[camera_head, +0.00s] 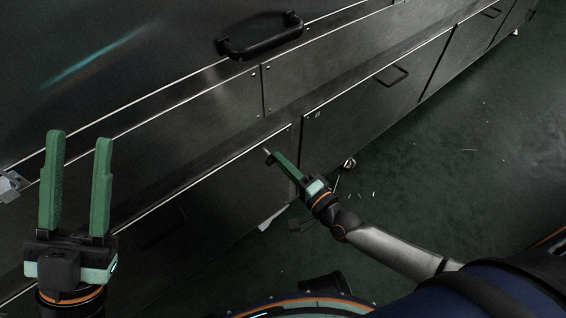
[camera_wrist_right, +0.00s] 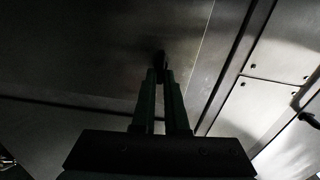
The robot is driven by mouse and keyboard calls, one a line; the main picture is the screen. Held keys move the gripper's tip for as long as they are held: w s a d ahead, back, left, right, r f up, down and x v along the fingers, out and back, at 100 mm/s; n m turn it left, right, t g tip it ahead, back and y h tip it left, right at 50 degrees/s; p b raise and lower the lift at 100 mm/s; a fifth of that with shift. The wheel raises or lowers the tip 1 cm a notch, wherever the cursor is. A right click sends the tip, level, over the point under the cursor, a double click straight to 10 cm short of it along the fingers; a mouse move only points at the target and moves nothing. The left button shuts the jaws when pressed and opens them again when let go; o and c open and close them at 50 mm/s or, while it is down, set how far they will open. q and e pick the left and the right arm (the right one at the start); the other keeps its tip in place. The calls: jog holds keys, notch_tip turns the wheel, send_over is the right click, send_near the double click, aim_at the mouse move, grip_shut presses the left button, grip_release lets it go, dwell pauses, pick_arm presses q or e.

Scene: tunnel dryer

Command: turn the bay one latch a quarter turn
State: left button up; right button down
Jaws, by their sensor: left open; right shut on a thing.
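My left gripper (camera_head: 79,140) is raised at the left of the head view. Its two green fingers are wide apart with nothing between them. My right gripper (camera_head: 269,155) is at the lower metal panel, near the seam between two panels. In the right wrist view its fingers (camera_wrist_right: 160,75) are close together, shut on a small dark piece at the panel, which looks like the bay one latch (camera_wrist_right: 159,59). The fingers and shadow hide most of the latch, so I cannot tell its angle. No label is readable.
A black bar handle (camera_head: 262,38) is on the upper panel, and a smaller handle (camera_head: 391,76) is on a lower panel. A metal bracket (camera_head: 10,186) sticks out at far left. Small scraps lie on the green floor (camera_head: 450,150), which is otherwise open at right.

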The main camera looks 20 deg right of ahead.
jog(key=shift+m, duration=0.5)
jog(key=c, duration=0.9)
grip_release()
jog(key=shift+c, duration=0.2)
jog(key=p+v, duration=0.1)
jog(key=v, duration=0.6)
jog(key=shift+s+p, duration=0.2)
jog(key=shift+p, duration=0.1)
jog(key=shift+d, duration=0.1)
